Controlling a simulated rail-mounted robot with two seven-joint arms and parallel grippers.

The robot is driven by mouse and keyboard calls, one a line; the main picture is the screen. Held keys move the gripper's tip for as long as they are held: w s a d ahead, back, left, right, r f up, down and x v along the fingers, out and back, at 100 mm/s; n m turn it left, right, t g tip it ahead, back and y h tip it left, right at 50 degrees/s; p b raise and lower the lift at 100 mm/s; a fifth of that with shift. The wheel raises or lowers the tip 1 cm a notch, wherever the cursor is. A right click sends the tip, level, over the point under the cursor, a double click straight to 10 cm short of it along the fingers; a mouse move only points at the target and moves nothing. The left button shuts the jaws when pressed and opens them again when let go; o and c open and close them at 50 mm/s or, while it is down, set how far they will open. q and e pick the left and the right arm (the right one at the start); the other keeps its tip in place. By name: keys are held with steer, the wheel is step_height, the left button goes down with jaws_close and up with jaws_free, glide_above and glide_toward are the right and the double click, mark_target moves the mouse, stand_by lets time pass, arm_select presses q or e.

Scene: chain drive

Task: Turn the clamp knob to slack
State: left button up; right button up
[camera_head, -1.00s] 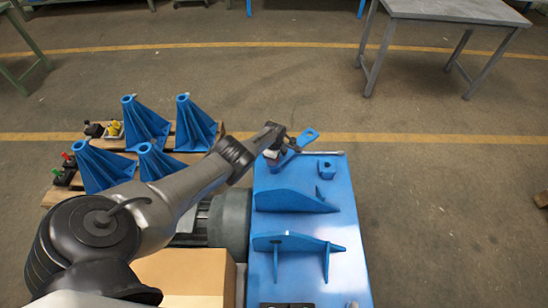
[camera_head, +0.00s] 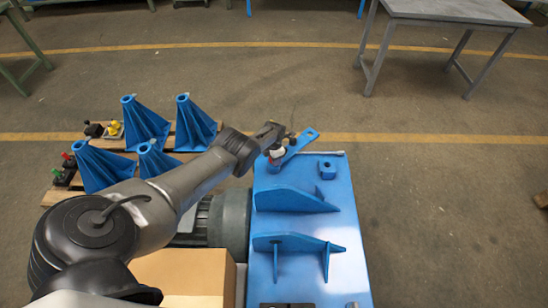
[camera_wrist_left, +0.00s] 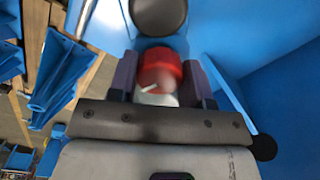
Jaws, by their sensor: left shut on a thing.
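The clamp knob (camera_wrist_left: 160,72) is red and round with a white pointer mark in the left wrist view. It sits between the two dark fingers of my left gripper (camera_wrist_left: 160,80), which is shut on it. In the head view my left gripper (camera_head: 279,146) is at the far end of the blue machine base, beside a slanted blue arm with a hole (camera_head: 305,137). The knob is mostly hidden by the gripper there. My right gripper is not in view.
Blue stands (camera_head: 143,125) are on a pallet at the left.

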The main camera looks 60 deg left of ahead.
arm_select(q)
steer(key=shift+r+n, duration=0.1)
steer(key=shift+n, duration=0.7)
steer(key=o, duration=0.9)
steer(key=shift+s, duration=0.1)
steer(key=shift+r+p, duration=0.75)
steer(key=shift+r, duration=0.05)
step_height(320, 180, up, 12)
steer(key=p, duration=1.2)
steer(key=shift+r, duration=0.1)
